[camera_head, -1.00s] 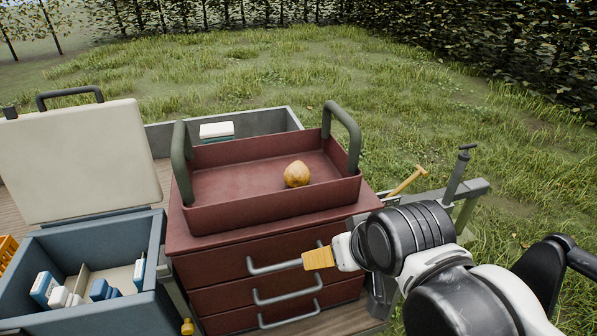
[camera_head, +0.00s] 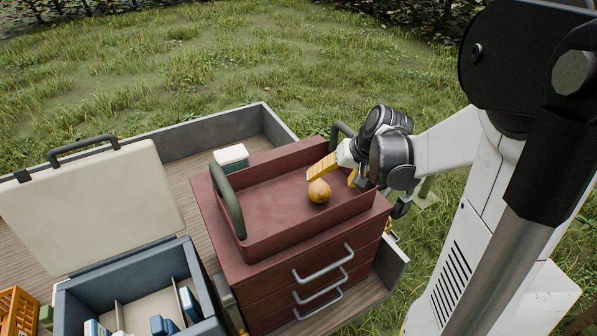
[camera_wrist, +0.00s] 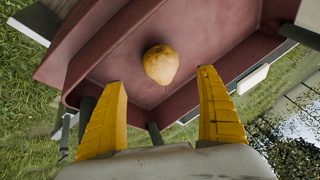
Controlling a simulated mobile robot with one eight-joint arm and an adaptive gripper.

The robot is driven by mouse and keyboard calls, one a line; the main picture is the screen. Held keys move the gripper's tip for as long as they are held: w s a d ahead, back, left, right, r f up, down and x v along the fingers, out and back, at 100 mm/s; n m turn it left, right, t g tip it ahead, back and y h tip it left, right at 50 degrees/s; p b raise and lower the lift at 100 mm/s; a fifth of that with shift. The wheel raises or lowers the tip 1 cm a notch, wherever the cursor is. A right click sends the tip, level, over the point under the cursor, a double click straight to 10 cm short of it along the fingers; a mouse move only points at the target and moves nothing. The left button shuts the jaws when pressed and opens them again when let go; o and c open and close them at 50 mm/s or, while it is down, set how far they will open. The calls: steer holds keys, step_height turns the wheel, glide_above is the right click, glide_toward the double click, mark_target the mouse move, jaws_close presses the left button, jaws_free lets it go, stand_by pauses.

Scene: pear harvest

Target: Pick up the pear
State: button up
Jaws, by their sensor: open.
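The yellow-brown pear (camera_head: 319,191) lies in the red tray (camera_head: 272,244) on top of the red drawer cabinet, toward the tray's right end. In the wrist view the pear (camera_wrist: 161,64) is ahead of my fingertips, near the middle, with its stem toward me. My gripper (camera_head: 338,172) has yellow fingers and is over the tray, close by the pear. In the wrist view my gripper (camera_wrist: 160,80) is open, its fingers wide apart and nothing between them. Part of the far finger is hidden in the head view.
The tray has raised walls and tall handles, one at the left (camera_head: 227,199) and one at the right (camera_head: 341,134). An open blue cooler (camera_head: 75,297) with its lid up stands left. A white-lidded box (camera_head: 231,156) sits behind the tray. Grass lies beyond the wagon.

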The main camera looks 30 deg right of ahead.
mark_target(319, 189)
steer(key=x, duration=0.2)
steer(key=shift+w+d+f, duration=0.1)
steer(key=shift+w+f, duration=0.15)
steer(key=shift+f, duration=0.15)
steer(key=x, duration=0.3)
steer(key=b+x, duration=0.1)
steer(key=x, duration=0.1)
steer(key=shift+w+a+f, duration=0.2)
steer(key=shift+w+a, duration=0.1)
steer(key=c, duration=1.4)
step_height(319, 189, up, 10)
steer(key=shift+s+p, duration=0.1)
steer(key=shift+p, duration=0.75)
